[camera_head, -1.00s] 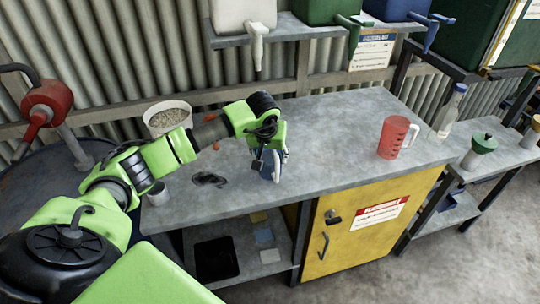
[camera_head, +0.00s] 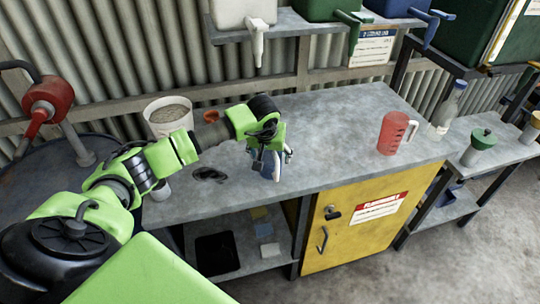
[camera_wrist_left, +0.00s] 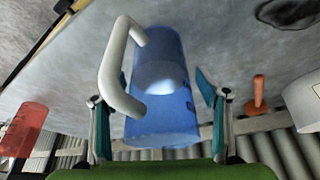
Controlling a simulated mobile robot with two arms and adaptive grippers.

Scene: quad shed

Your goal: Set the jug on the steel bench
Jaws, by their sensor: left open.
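A blue translucent jug (camera_head: 266,170) with a white handle stands at the front edge of the steel bench (camera_head: 330,115), under my left gripper (camera_head: 271,160). In the left wrist view the blue jug (camera_wrist_left: 163,115) lies between the spread fingers of my left gripper (camera_wrist_left: 160,92), its handle toward the left finger. A gap shows between the jug and the right finger. The jug's base contact is partly hidden by the gripper in the head view. A red measuring jug (camera_head: 393,133) stands farther right on the bench. My right gripper is not in view.
A white bucket (camera_head: 168,118), a small orange funnel-like thing (camera_head: 211,117) and a dark coil (camera_head: 208,174) are on the bench's left. A clear bottle (camera_head: 449,110) stands right of the red jug. The bench middle is clear; a shelf with containers hangs above.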

